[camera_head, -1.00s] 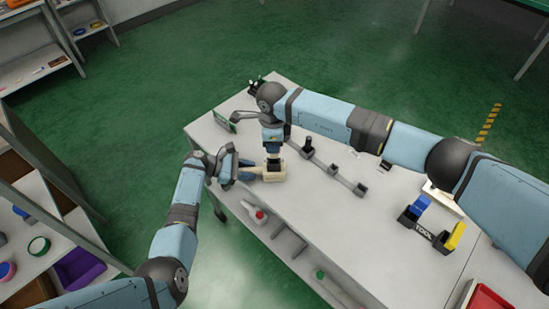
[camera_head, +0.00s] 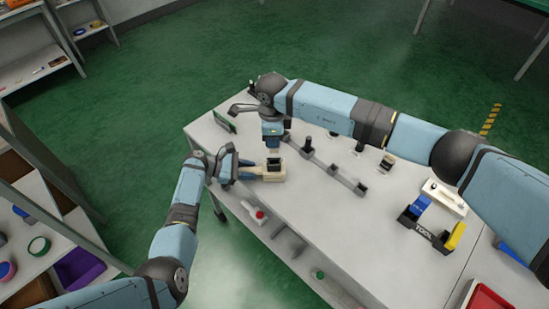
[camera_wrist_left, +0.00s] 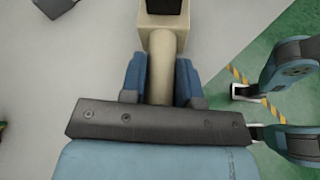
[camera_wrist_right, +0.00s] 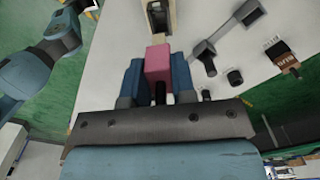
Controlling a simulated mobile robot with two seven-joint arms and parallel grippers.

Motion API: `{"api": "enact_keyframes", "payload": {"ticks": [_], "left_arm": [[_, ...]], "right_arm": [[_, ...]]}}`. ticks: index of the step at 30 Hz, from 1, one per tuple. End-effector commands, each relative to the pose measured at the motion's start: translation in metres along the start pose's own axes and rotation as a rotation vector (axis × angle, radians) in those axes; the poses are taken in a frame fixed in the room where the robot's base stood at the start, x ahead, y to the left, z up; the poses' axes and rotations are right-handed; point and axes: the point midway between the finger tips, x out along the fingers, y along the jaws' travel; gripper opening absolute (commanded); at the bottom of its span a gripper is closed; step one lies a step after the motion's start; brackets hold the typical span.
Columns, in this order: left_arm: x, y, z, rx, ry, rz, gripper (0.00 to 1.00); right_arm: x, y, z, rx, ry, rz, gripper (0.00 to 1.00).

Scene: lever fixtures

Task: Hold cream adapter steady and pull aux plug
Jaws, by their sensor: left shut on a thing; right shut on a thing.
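The cream adapter (camera_head: 272,176) lies near the table's left edge in the head view, its dark socket (camera_head: 273,162) facing up. My left gripper (camera_head: 234,172) is shut on its round cream neck, with blue fingers on both sides in the left wrist view (camera_wrist_left: 160,80). My right gripper (camera_head: 272,143) is above the adapter, pointing down. In the right wrist view its blue fingers (camera_wrist_right: 156,80) are shut on the pink aux plug (camera_wrist_right: 158,62). The dark socket shows beyond the plug there, and the plug appears raised clear of it.
A grey bar with dark lever fixtures (camera_head: 333,171) runs along the table right of the adapter. A TOOL holder (camera_head: 424,229) with blue and yellow pieces stands farther right. A small green-faced panel (camera_head: 223,121) is at the far left. Bare table (camera_head: 300,215) lies in front.

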Motion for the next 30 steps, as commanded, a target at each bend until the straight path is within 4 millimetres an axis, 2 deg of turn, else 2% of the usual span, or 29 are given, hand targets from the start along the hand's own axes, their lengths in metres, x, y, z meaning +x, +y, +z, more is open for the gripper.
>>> {"api": "enact_keyframes", "payload": {"ticks": [1,4,5,13,17,30], "left_arm": [[0.000,0.000,0.000,0.000,0.000,0.000,0.32],[0.000,0.000,0.000,0.000,0.000,0.000,0.55],[0.000,0.000,0.000,0.000,0.000,0.000,0.59],[-0.001,0.000,0.000,0.000,0.000,0.000,0.59],[-0.011,0.000,-0.001,0.000,0.001,0.002,0.59],[-0.098,0.000,-0.001,0.001,0.003,0.001,0.59]], "right_arm": [[0.000,0.000,0.000,0.000,0.000,0.000,0.00],[0.000,0.000,0.000,0.000,0.000,0.000,0.00],[0.000,0.000,0.000,0.000,0.000,0.000,0.00],[0.000,0.000,0.000,0.001,0.000,0.000,0.00],[0.000,0.000,0.000,0.001,0.000,0.000,0.00],[0.000,0.000,0.000,0.001,0.000,0.000,0.00]]}}
